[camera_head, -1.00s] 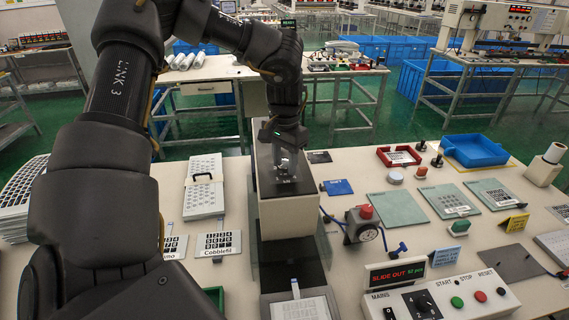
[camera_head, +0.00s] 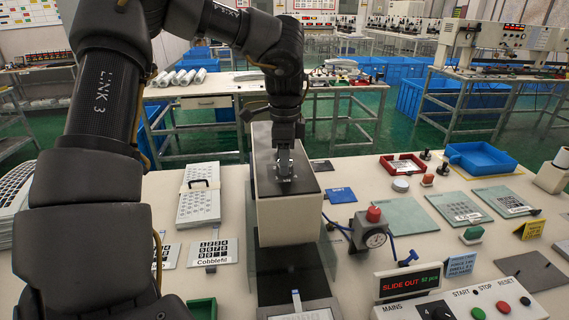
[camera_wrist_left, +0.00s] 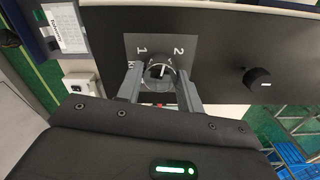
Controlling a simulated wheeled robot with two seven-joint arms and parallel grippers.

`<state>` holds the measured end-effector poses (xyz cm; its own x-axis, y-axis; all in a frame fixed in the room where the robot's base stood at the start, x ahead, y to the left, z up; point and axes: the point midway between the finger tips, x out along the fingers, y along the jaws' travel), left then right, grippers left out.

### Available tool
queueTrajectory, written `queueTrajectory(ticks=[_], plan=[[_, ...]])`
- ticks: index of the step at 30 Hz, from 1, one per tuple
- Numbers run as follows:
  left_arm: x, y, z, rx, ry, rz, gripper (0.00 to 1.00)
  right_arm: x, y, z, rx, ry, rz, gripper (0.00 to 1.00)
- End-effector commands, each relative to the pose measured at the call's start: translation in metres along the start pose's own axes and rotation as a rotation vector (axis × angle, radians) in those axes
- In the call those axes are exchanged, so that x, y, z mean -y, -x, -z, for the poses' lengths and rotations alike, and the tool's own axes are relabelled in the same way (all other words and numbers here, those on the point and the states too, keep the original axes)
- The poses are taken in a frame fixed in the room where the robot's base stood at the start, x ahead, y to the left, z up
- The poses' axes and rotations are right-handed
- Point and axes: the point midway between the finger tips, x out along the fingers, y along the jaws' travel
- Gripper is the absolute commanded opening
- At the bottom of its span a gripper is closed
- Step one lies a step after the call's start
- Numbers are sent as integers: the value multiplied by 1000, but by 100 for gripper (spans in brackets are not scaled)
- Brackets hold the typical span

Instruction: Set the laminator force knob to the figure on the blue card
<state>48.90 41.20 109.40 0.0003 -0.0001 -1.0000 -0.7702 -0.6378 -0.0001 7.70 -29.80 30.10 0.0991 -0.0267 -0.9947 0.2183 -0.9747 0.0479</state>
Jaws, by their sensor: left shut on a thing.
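The laminator (camera_head: 288,219) is a tall pale box with a dark top panel in the middle of the bench. My left gripper (camera_head: 285,172) points down onto that panel. In the left wrist view, its fingers (camera_wrist_left: 160,84) are shut on a dark round knob (camera_wrist_left: 159,72), one finger on each side. The plate around the knob carries the figures 1 and 2; its exact pointer setting is too small to tell. A light blue folded card (camera_head: 461,265) with small writing stands at the right front; I cannot read it. My right gripper is not in view.
A second black knob (camera_wrist_left: 257,79) sits right of the gripped one. A gauge block with a red cap (camera_head: 371,231) stands right of the laminator. A control box (camera_head: 465,300) with a red "SLIDE OUT" display is at front right. A yellow card (camera_head: 531,229) stands nearby.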

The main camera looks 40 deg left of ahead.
Motion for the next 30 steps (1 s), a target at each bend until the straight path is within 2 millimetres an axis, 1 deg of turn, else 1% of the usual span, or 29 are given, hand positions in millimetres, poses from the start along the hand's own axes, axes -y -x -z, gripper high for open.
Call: queueTrajectory(ticks=[8, 30], plan=[[0, 1, 0, 0, -261, 1, 14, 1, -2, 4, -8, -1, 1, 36], [0, 2, 0, 0, -965, 2, 14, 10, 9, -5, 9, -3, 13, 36]])
